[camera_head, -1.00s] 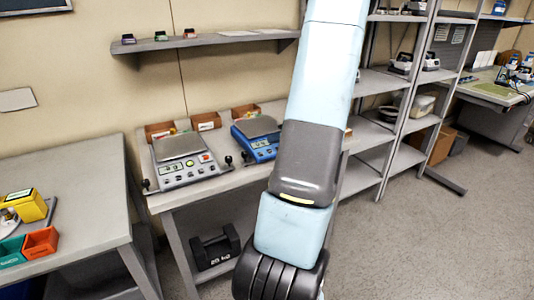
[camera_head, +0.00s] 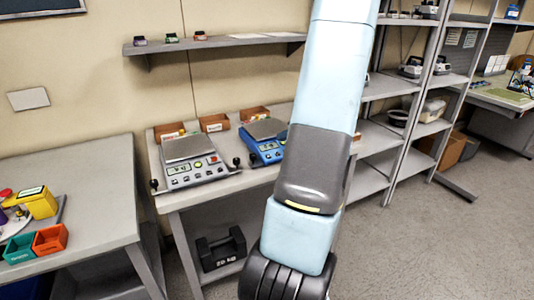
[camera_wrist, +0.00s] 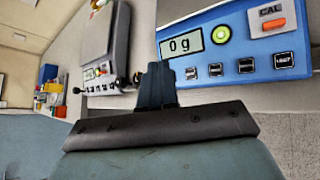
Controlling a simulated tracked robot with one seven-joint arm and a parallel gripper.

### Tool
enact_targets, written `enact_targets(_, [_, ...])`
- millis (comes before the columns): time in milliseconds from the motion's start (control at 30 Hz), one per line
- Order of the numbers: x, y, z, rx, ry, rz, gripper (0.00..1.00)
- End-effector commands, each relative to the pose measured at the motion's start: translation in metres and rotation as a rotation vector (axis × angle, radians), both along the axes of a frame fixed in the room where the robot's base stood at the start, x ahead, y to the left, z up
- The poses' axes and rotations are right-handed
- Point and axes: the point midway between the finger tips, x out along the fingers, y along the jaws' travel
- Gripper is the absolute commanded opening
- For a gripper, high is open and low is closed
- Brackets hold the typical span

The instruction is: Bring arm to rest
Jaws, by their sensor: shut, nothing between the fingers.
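My arm hangs down through the middle of the head view, in front of the scale table, with its lower end at the bottom edge. My gripper is not visible in the head view. In the wrist view my gripper (camera_wrist: 157,82) shows at the centre with its fingers together and nothing between them. Beyond it in the wrist view is the blue scale (camera_wrist: 235,45), its display reading 0 g. The blue scale also shows in the head view (camera_head: 268,151), partly beside my arm. The grey scale (camera_head: 193,172) stands left of it, and also shows in the wrist view (camera_wrist: 106,50).
A table (camera_head: 80,195) at the left holds a yellow box (camera_head: 39,204), a green bin (camera_head: 19,249) and an orange bin (camera_head: 50,239). A black weight (camera_head: 221,249) sits on the lower shelf. Shelving (camera_head: 400,90) stands right. The floor (camera_head: 430,250) at lower right is clear.

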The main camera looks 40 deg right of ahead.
Motion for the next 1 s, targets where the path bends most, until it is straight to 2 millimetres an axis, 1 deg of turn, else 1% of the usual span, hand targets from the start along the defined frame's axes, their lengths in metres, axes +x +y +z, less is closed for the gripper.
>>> enact_targets(267, [0.000,0.001,0.001,-0.003,0.000,0.004,0.00])
enact_targets(367, [0.005,0.012,0.006,-0.039,0.000,0.051,0.00])
enact_targets(467, [0.012,0.039,0.020,-0.128,-0.001,0.166,0.00])
enact_targets(567, [0.018,0.080,0.039,-0.262,-0.007,0.339,0.00])
enact_targets(600, [0.019,0.097,0.046,-0.321,-0.012,0.417,0.00])
enact_targets(667, [0.020,0.122,0.057,-0.411,-0.021,0.532,0.00])
enact_targets(700, [0.019,0.138,0.063,-0.471,-0.029,0.608,0.00])
enact_targets(767, [0.016,0.161,0.072,-0.557,-0.042,0.720,0.00])
enact_targets(800, [0.013,0.176,0.078,-0.615,-0.053,0.794,0.00])
enact_targets(867, [0.009,0.197,0.087,-0.704,-0.071,0.905,0.00])
enact_targets(900, [0.004,0.211,0.092,-0.762,-0.084,0.979,0.00])
enact_targets(1000, [-0.008,0.243,0.105,-0.907,-0.121,1.163,0.00])
